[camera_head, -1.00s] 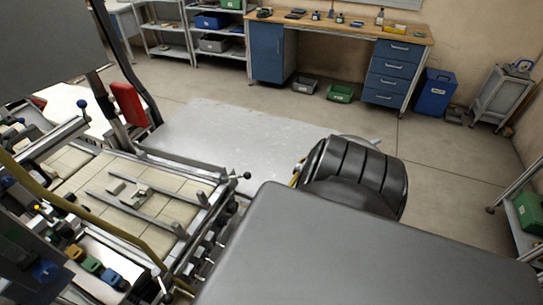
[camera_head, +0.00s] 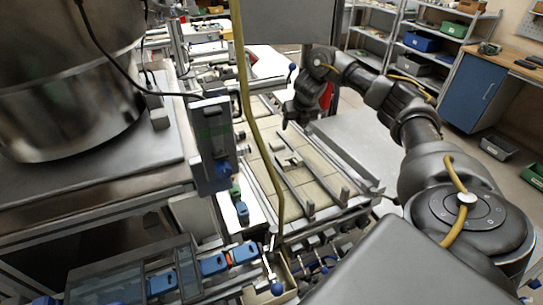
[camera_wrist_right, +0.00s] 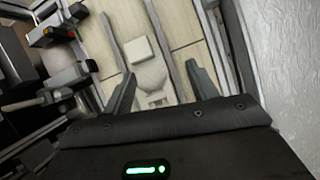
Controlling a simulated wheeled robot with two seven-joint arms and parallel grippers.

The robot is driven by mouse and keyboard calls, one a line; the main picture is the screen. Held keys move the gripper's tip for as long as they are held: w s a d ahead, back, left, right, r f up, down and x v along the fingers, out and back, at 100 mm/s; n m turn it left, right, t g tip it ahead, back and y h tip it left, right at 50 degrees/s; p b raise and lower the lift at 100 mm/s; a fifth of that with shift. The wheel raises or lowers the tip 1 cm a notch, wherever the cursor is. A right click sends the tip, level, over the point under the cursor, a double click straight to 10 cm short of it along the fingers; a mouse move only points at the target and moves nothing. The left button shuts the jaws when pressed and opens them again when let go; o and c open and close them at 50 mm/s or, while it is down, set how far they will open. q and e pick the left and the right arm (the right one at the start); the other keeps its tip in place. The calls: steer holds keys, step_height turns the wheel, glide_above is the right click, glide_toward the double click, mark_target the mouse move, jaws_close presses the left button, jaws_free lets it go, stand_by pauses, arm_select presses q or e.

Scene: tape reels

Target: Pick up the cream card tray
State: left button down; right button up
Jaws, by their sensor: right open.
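A small cream piece (camera_head: 289,162), which looks like the cream card tray, lies between the metal rails on the cream-tiled bed in the head view. In the right wrist view it shows as a pale squarish block (camera_wrist_right: 138,50) with a rounded pale part beside it. My right gripper (camera_head: 294,123) points down above the far part of the bed. In the wrist view my right gripper (camera_wrist_right: 161,76) is open, with the pale piece seen between its fingers and nothing gripped. The height gap is hard to judge. My left gripper is out of view.
Metal rails (camera_head: 293,186) run along the bed on both sides of the piece. A yellow cable (camera_head: 256,130) hangs in front of the bed. A large steel drum (camera_head: 65,75) stands at left. A grey flat surface (camera_head: 365,145) right of the bed is clear.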

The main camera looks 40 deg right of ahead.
steer(key=w+a+f+n, duration=0.1)
steer(key=w+a+n, duration=0.1)
steer(key=a, duration=0.2)
steer(key=b, duration=0.3)
glide_above(277, 144)
steer(key=s, duration=0.3)
steer(key=f, duration=0.5)
steer(key=shift+w+a, duration=0.15)
steer(key=shift+a, duration=0.05)
steer(key=shift+w+d+f, duration=0.1)
steer(key=shift+f, duration=0.1)
steer(key=shift+p, duration=0.35)
steer(key=p+x, duration=0.1)
steer(key=x, duration=0.3)
steer(key=shift+w+f+p, duration=0.2)
steer(key=shift+w+p, duration=0.1)
steer(key=shift+p, duration=0.05)
steer(key=shift+w+f, duration=0.1)
steer(key=shift+f, duration=0.15)
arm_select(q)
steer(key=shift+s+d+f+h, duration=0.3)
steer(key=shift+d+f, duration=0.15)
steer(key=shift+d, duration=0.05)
arm_select(e)
steer(key=shift+r, duration=0.1)
steer(key=shift+c, duration=0.5)
